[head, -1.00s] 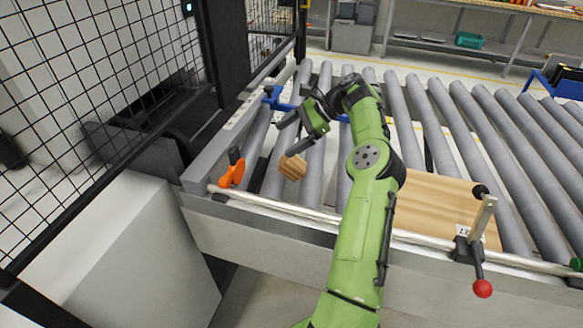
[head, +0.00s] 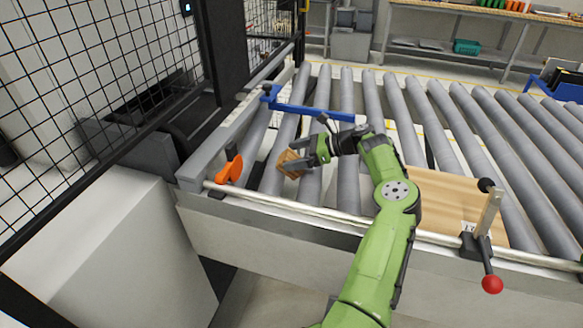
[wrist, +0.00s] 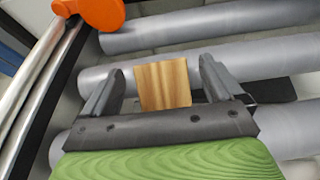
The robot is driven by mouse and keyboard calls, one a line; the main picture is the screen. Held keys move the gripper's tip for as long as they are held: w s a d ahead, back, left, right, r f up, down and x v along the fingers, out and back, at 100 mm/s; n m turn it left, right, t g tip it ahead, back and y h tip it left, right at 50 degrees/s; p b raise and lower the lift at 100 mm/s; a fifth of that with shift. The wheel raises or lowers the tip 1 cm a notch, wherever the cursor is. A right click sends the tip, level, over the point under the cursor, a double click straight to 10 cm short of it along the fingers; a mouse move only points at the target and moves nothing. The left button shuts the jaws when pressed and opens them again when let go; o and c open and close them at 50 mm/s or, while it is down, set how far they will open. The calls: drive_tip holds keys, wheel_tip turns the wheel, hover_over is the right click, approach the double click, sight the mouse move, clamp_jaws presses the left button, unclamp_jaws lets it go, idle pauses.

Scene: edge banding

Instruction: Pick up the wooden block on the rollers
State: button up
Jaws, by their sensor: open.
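The wooden block (head: 287,162) is a small light-brown piece with visible grain, lying on the grey rollers near the left end of the conveyor. In the wrist view the block (wrist: 163,84) shows between and just beyond the two dark fingers. My gripper (head: 294,160) is open, with its fingers pointing left at the block and partly hiding it in the head view. In the wrist view my gripper (wrist: 158,85) has a gap on both sides of the block, narrower on the right. I cannot tell whether either finger touches it.
An orange handle-like part (head: 230,170) stands on the rail left of the block. A blue bar (head: 315,110) crosses the rollers behind my gripper. A wooden board (head: 450,203) lies to the right, beside a clamp with a red knob (head: 492,284). A mesh fence (head: 100,75) stands at left.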

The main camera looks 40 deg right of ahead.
sight(291, 155)
drive_tip(key=x, duration=0.3)
drive_tip(key=shift+w+f, duration=0.2)
drive_tip(key=shift+s, duration=0.1)
drive_tip(key=shift+c, duration=0.2)
drive_tip(key=c, duration=1)
drive_tip(key=shift+c, duration=0.4)
drive_tip(key=shift+r, duration=0.15)
